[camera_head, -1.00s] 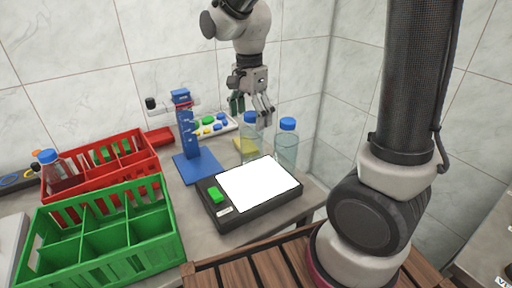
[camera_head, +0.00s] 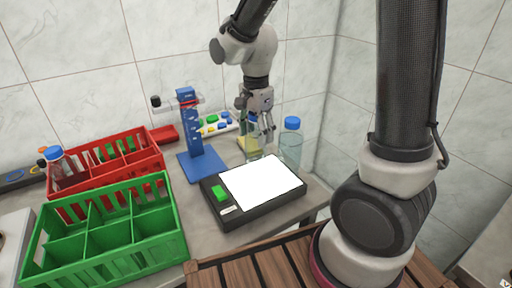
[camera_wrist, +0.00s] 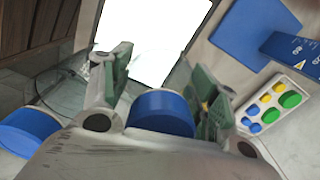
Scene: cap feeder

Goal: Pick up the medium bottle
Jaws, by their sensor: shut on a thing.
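The medium bottle, a clear bottle with a blue cap (camera_wrist: 163,112), stands behind the scale. In the wrist view its cap is between the two fingers. My gripper (camera_head: 260,130) points down over this bottle and is shut on it, with the green-padded fingers on either side; it also shows in the wrist view (camera_wrist: 163,88). In the head view the fingers hide much of the bottle. A larger clear bottle with a blue cap (camera_head: 290,145) stands just to the right. Another blue-capped bottle (camera_head: 60,165) is in the red crate at the left.
A black scale (camera_head: 240,208) with a bright white top lies in front of the bottles. A blue stand (camera_head: 190,125) and a button panel (camera_head: 215,125) are to their left. A red crate (camera_head: 150,150) and a green crate (camera_head: 175,225) fill the left. The tiled wall is close behind.

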